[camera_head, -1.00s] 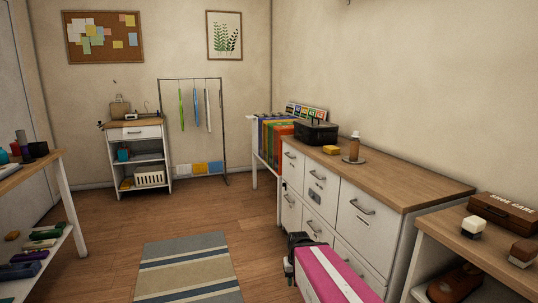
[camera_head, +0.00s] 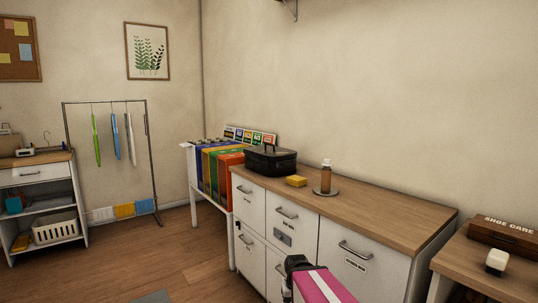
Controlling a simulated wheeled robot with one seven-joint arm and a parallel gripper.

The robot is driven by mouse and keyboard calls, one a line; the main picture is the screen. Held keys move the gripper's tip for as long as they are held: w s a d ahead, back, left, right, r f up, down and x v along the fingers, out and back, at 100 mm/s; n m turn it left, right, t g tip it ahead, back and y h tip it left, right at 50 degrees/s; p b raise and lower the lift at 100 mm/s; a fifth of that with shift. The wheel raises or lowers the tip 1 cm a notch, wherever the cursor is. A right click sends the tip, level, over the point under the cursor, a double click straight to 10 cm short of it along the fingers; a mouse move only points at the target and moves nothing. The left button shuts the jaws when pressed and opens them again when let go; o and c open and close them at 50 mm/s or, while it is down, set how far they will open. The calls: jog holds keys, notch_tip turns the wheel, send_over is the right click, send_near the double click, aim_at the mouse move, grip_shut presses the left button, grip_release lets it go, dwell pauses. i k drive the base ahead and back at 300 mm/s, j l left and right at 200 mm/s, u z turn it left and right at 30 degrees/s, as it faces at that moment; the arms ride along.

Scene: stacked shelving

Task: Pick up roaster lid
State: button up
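A black lidded roaster (camera_head: 271,164) stands on the far left end of the long drawer cabinet's wooden top. Its dark lid (camera_head: 270,151) appears to lie on top of it, with a small handle above. A dark part (camera_head: 297,264) on the end of a pink form with a white stripe shows at the bottom. It looks like the end of my arm, but I cannot be sure. It is low in front of the drawers, well apart from the roaster. No fingers can be made out, nor anything held.
A yellow sponge (camera_head: 296,181) and a brown bottle (camera_head: 326,177) on a round dish stand right of the roaster on the drawer cabinet (camera_head: 385,200). A shoe-care box (camera_head: 502,234) sits on the right-hand bench. Floor at left is clear.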

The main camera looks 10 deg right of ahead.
aim_at(268, 152)
jog(key=i+j, duration=0.2)
jog(key=j, duration=0.15)
jog(key=i+j, duration=0.15)
jog(key=j, duration=0.2)
jog(key=i+j, duration=0.2)
jog(key=j, duration=0.2)
jog(key=i+j, duration=0.15)
jog(key=j, duration=0.2)
jog(key=i+j, duration=0.2)
jog(key=j, duration=0.15)
jog(key=i+j+z, duration=0.15)
jog(key=j, duration=0.25)
jog(key=i+j+z, duration=0.2)
jog(key=j, duration=0.25)
jog(key=i+j+z, duration=0.15)
jog(key=j, duration=0.3)
jog(key=j+z, duration=0.15)
jog(key=j, duration=0.3)
